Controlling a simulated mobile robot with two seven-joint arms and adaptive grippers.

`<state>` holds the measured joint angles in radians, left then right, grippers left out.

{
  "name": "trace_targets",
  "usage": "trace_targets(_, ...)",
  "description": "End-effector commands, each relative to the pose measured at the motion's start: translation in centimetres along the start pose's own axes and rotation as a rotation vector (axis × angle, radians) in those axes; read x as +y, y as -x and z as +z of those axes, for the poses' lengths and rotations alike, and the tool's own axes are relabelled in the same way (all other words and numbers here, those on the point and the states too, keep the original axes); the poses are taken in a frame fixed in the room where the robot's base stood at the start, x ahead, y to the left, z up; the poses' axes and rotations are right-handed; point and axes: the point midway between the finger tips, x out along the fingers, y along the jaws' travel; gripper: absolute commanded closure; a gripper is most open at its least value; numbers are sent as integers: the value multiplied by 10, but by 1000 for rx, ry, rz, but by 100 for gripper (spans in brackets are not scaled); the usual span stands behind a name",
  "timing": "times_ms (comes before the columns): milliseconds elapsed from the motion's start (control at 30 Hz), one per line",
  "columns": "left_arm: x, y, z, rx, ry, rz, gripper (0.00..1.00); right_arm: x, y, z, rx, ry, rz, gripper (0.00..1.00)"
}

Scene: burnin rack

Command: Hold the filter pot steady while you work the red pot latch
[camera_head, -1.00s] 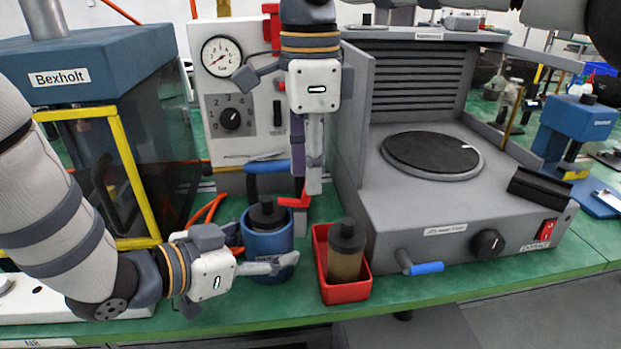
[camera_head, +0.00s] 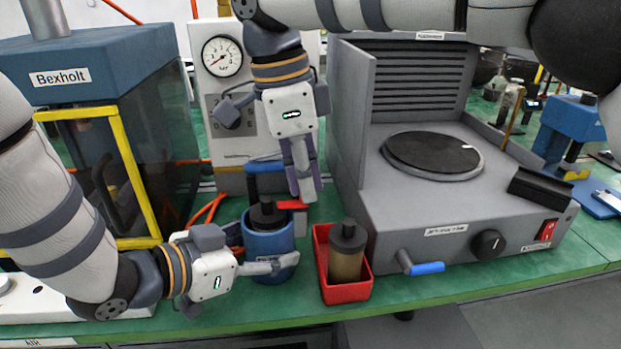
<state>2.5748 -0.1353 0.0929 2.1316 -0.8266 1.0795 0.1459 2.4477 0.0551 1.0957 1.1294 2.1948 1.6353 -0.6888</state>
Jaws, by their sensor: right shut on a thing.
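The blue filter pot (camera_head: 266,243) with a black knobbed top stands upright on the green bench. The red pot latch (camera_head: 292,205) shows at the pot's upper right rim, partly hidden by my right gripper. My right gripper (camera_head: 304,192) points down from above, its fingers close together and shut on the latch; the exact contact is hard to see. My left gripper (camera_head: 268,262) comes in from the left at the pot. One finger lies across the pot's front; the other is mostly hidden behind it, so I cannot tell whether it presses on the pot.
A red tray (camera_head: 345,290) holding a dark-topped tan cylinder (camera_head: 346,262) stands just right of the pot. A grey hotplate unit (camera_head: 420,232) with a blue-handled lever (camera_head: 427,268) is further right. A gauge panel (camera_head: 222,100) stands behind; a yellow-framed chamber (camera_head: 130,170) is left.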

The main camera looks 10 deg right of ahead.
Motion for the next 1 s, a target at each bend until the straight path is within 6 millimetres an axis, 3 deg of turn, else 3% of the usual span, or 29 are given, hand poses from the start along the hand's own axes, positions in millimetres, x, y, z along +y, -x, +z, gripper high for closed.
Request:
trace_targets(367,0,0,4,-11,3,-1,81,0,-1,3,69,-1,4,100)
trace_targets(400,0,0,4,-11,3,-1,81,0,-1,3,69,-1,4,86)
trace_targets(500,0,0,4,-11,3,-1,81,0,-1,3,69,-1,4,70)
trace_targets(767,0,0,4,-11,3,-1,81,0,0,3,67,-1,3,70)
trace_targets(867,0,0,4,-10,3,-1,81,0,12,4,67,-1,0,70)
trace_targets(1000,0,0,4,-10,2,0,81,0,44,7,66,-3,-1,70)
